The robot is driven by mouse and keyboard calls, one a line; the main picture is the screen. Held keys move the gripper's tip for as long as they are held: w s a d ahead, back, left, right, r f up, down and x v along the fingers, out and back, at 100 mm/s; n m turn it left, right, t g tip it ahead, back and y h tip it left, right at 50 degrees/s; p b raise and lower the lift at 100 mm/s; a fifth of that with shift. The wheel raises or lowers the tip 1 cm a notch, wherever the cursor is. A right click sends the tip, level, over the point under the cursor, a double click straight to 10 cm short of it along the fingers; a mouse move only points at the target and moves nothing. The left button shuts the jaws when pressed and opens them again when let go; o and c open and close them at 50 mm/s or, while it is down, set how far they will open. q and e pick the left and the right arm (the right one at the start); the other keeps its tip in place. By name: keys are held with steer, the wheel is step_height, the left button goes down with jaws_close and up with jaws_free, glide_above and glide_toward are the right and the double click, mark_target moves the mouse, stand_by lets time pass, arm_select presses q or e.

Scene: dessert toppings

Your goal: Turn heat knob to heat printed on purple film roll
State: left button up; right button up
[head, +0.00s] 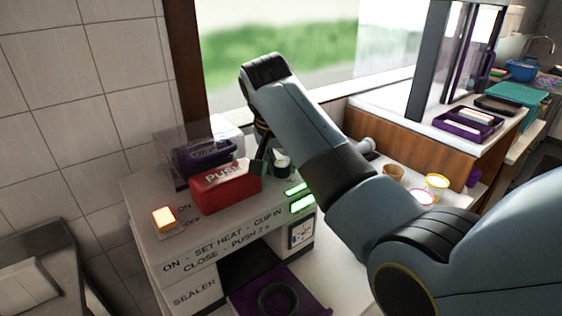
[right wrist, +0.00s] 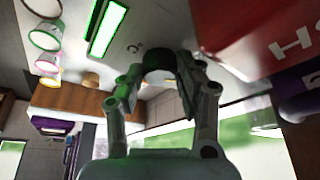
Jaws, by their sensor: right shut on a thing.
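The sealer (head: 235,240) is a white machine against the tiled wall with printed steps on its front. The purple film roll (head: 200,153) lies on top behind a clear cover; its print is too small to read. The heat knob (head: 283,160), dark and pale, stands on the sealer's top right of the red PUSH handle (head: 225,187). My right gripper (head: 266,153) reaches down to it, partly hidden by my arm. In the right wrist view the fingers of my right gripper (right wrist: 165,85) are shut around the knob (right wrist: 160,62). Its pointer setting cannot be read. My left gripper is not in view.
An orange lit switch (head: 163,217) is at the sealer's left front. Green lit bars (head: 301,203) are at its right. A purple tray with a dark ring (head: 278,298) is in its opening. Several cups (head: 437,182) stand to the right.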

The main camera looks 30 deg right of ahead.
steer(key=m, duration=0.2)
steer(key=m+g, duration=0.1)
steer(key=m, duration=0.1)
steer(key=shift+w+a+m+g+h, duration=0.1)
steer(key=shift+m+g+h, duration=0.2)
steer(key=shift+h, duration=0.1)
steer(key=o, duration=1.1)
steer(key=shift+o, duration=0.2)
steer(key=v, duration=1.2)
